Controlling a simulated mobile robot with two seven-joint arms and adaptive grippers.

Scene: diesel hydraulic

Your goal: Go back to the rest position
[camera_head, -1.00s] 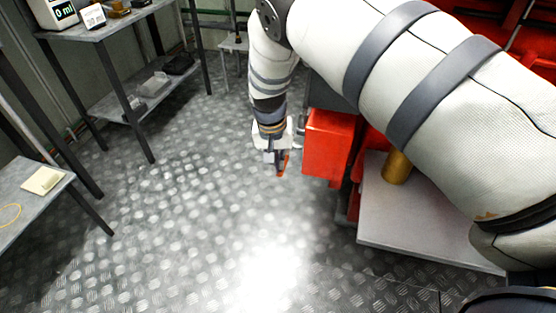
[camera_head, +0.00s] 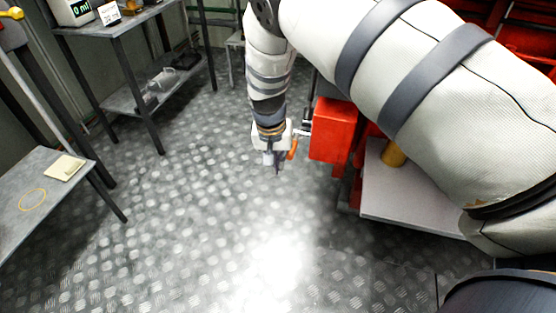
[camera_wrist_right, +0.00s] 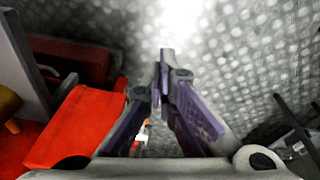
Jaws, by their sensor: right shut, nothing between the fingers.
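My right arm reaches in from the right in the head view and hangs down over the floor. My right gripper (camera_head: 279,168) is at its end, pointing down, just left of a red box-shaped part (camera_head: 333,130) of the machine. In the right wrist view the fingers of the gripper (camera_wrist_right: 162,75) meet at their tips with nothing held. The red part (camera_wrist_right: 80,125) shows to the left of the fingers there. My left gripper is not in view.
A grey platform (camera_head: 410,205) with a brass cylinder (camera_head: 393,154) stands right of the gripper. A low table (camera_head: 75,190) with a yellow pad (camera_head: 64,168) and a ring (camera_head: 33,200) is at left. A shelf table (camera_head: 120,30) stands behind. The patterned metal floor (camera_head: 190,220) between is clear.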

